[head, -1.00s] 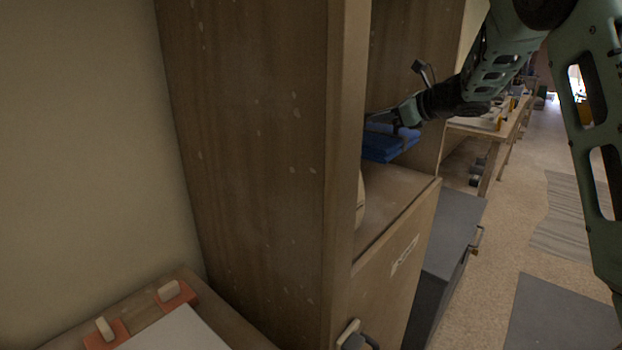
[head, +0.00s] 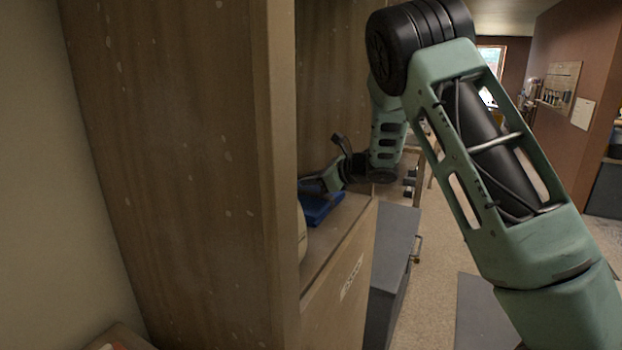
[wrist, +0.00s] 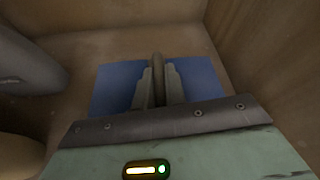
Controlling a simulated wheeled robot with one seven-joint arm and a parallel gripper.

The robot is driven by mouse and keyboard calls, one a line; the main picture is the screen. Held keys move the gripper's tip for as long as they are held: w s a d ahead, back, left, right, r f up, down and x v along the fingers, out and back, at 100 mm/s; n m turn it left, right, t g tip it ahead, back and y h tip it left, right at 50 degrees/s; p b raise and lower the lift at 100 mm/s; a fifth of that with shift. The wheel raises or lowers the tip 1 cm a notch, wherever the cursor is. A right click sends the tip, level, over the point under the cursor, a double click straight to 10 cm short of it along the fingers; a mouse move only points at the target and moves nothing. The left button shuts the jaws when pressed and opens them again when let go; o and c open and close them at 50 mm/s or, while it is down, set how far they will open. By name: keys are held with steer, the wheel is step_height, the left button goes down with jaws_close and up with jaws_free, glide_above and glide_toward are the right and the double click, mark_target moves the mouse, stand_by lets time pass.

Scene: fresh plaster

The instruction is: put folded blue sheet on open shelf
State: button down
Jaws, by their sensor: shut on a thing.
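The folded blue sheet (head: 322,208) is a flat blue slab inside the open shelf (head: 340,232) of the tall wooden cabinet. In the head view the cabinet's side panel hides its left part. My gripper (head: 318,187) is above it, inside the bay. In the wrist view the blue sheet (wrist: 203,78) shows on both sides of my gripper (wrist: 158,88), whose fingers are shut on a narrow upright piece in the sheet's middle. The sheet lies level, at or very near the shelf board; I cannot tell whether it touches.
A pale rounded object (head: 302,236) stands near the shelf's left side. The wrist view shows a grey rounded object (wrist: 28,68) left of the sheet and a wooden wall (wrist: 255,60) close on the right. A dark grey cabinet (head: 392,245) stands beyond the shelf.

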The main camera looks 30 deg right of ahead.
steer(key=c, duration=1.5)
jaws_free()
steer(key=shift+o, duration=0.2)
steer(key=b+v, duration=0.2)
steer(key=v, duration=1)
